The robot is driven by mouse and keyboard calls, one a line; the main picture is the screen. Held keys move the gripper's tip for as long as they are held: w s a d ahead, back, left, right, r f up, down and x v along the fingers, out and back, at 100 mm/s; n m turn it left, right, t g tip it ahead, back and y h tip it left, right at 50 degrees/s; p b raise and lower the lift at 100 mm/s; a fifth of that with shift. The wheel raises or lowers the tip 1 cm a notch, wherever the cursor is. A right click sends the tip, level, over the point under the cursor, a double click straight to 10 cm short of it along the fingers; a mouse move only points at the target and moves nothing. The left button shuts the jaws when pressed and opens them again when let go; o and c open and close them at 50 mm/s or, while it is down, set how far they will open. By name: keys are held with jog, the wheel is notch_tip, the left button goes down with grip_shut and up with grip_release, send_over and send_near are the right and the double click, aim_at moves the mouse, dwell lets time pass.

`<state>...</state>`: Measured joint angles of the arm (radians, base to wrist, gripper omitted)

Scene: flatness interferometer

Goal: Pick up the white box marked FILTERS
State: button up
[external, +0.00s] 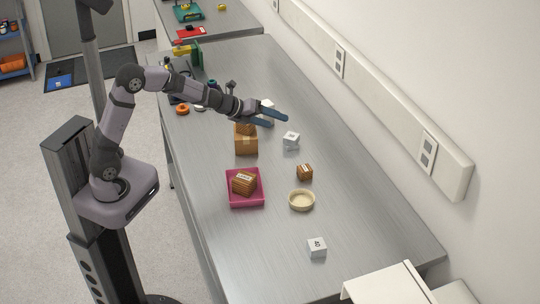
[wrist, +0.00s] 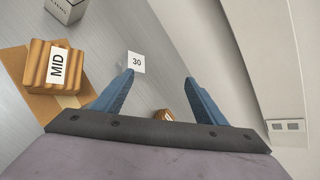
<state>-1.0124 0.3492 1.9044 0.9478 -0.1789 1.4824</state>
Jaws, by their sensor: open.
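My gripper (external: 279,121) is open and empty above the bench, just behind and left of that white box in the external view. In the wrist view its two blue fingers (wrist: 159,77) are spread apart, and the white box lies ahead and to their left.
A white block marked 30 (wrist: 136,62) lies near the left fingertip. A wooden block marked MID (wrist: 57,68) sits on the cardboard box (external: 246,147). A pink tray (external: 245,203), a cream bowl (external: 301,200) and another white block (external: 317,248) stand nearer the front.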

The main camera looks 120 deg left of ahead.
jog(key=s+a+f+m+y, duration=0.1)
jog(key=s+a+f+m, duration=0.15)
jog(key=s+a, duration=0.5)
jog(key=m+b, duration=0.1)
jog(key=m, duration=0.4)
send_near(266, 103)
notch_tip(266, 103, down, 3)
jog(key=w+a, duration=0.1)
jog(key=w, duration=0.1)
jog(key=shift+w+a+f+g+y, duration=0.2)
jog(key=shift+a, duration=0.25)
jog(key=shift+w+a+f+g+y, duration=0.2)
jog(key=shift+w+a, duration=0.05)
jog(key=shift+a, duration=0.2)
jog(key=shift+a+p, duration=0.1)
jog(key=shift+p, duration=0.3)
jog(key=p+x, duration=0.2)
jog(key=x, duration=0.1)
jog(key=shift+w+a+f+p, duration=0.1)
jog(key=shift+w+a+p, duration=0.1)
jog(key=shift+a+p, duration=0.15)
jog(key=shift+w+a+f, duration=0.3)
jog(key=shift+a+f, duration=0.05)
jog(key=shift+a, duration=0.05)
jog(key=c, duration=1.2)
jog(key=shift+r, duration=0.15)
jog(key=shift+c, duration=0.2)
